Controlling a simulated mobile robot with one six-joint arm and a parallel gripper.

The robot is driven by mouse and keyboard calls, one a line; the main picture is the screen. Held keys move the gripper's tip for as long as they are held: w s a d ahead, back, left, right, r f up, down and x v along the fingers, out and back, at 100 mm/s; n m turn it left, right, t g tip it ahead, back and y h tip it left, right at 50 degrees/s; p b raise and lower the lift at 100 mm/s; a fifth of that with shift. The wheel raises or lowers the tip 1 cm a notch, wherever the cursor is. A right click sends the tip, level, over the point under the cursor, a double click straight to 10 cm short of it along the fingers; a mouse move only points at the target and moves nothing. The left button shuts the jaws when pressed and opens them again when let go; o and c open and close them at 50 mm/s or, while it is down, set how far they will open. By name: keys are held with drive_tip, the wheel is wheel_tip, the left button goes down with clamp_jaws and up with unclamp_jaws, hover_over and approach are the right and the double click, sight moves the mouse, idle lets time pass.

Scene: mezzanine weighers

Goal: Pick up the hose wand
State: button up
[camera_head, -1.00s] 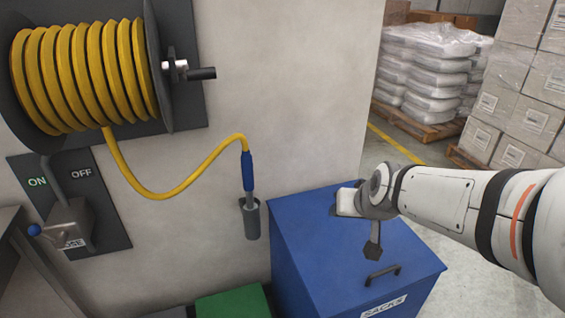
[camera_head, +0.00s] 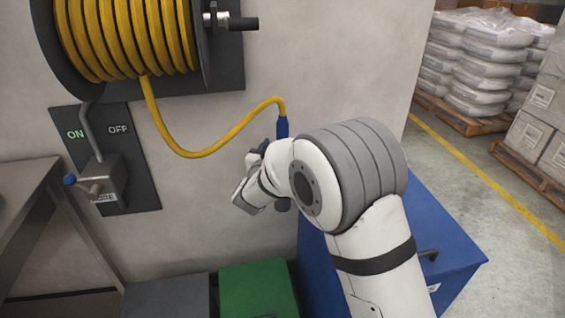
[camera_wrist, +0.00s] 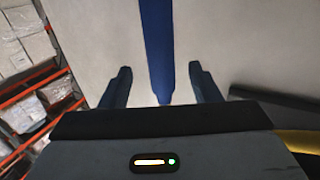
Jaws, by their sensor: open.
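The hose wand (camera_head: 283,127) hangs upright at the wall, with its blue grip on the end of the yellow hose (camera_head: 190,152). My arm hides its lower part in the head view. The bottom of its grey holder (camera_head: 283,205) shows below my wrist. In the wrist view the blue grip (camera_wrist: 157,45) runs down between the two fingertips of my gripper (camera_wrist: 159,72), with a gap on both sides. My gripper is open and does not hold the wand. In the head view my wrist covers most of the gripper.
The hose reel (camera_head: 130,40) is on the wall above left. An ON/OFF lever panel (camera_head: 140,165) is below it. A blue bin (camera_head: 450,245) and a green bin (camera_head: 255,290) stand below. Pallets of wrapped sacks (camera_head: 480,60) and boxes (camera_head: 530,138) are at the right.

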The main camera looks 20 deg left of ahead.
sight(282, 135)
drive_tip(key=w, duration=0.6)
drive_tip(key=shift+a+r, duration=0.2)
drive_tip(key=shift+a, duration=0.1)
drive_tip(key=shift+c, duration=0.5)
clamp_jaws()
